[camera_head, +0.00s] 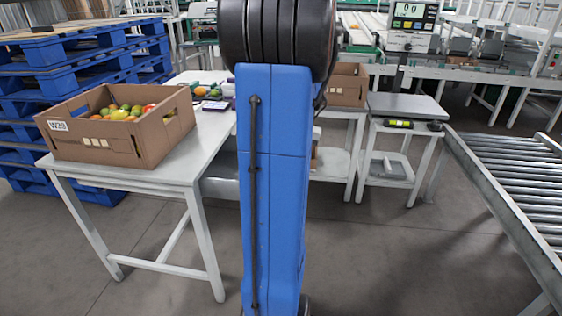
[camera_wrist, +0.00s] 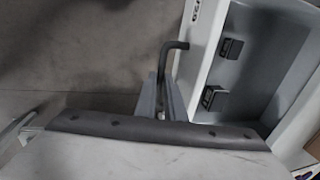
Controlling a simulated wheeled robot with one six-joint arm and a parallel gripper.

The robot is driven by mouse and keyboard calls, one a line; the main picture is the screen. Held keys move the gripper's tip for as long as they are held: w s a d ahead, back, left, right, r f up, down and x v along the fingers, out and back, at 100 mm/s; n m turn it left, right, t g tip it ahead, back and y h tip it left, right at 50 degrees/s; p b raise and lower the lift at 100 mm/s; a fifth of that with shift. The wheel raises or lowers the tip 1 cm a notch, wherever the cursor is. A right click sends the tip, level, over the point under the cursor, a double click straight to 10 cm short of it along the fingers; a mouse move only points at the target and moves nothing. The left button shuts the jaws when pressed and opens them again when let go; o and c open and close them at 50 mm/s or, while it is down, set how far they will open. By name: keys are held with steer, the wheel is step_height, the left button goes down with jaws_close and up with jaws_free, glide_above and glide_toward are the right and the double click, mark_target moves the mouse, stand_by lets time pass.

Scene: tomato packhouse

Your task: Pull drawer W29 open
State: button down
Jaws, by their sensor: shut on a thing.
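In the wrist view, a pale drawer (camera_wrist: 203,50) stands open enough to show its grey inside. A label on its front edge is partly legible, seeming to end in 29. A dark bent handle (camera_wrist: 177,45) sticks out from the drawer front. My gripper (camera_wrist: 164,82) is shut on this handle, with a grey finger on each side of it. The drawer's far end and its cabinet are mostly out of the picture. Neither the drawer nor my gripper can be made out in the head view.
Two small black objects (camera_wrist: 230,48) show inside the drawer. In the head view, a cardboard box (camera_head: 150,150) of produce stands on a white table (camera_head: 95,174), left of my blue column. A roller conveyor (camera_head: 505,195) is at the right. Bare floor lies between.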

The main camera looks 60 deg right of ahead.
steer(key=shift+s+d, duration=0.15)
steer(key=shift+s, duration=0.15)
steer(key=c, duration=2.1)
jaws_free()
steer(key=s+r, duration=0.1)
steer(key=r, duration=0.4)
steer(key=s+d+r, duration=0.1)
steer(key=r, duration=0.5)
steer(key=s+r, duration=0.1)
steer(key=r, duration=0.5)
steer(key=shift+d, duration=0.15)
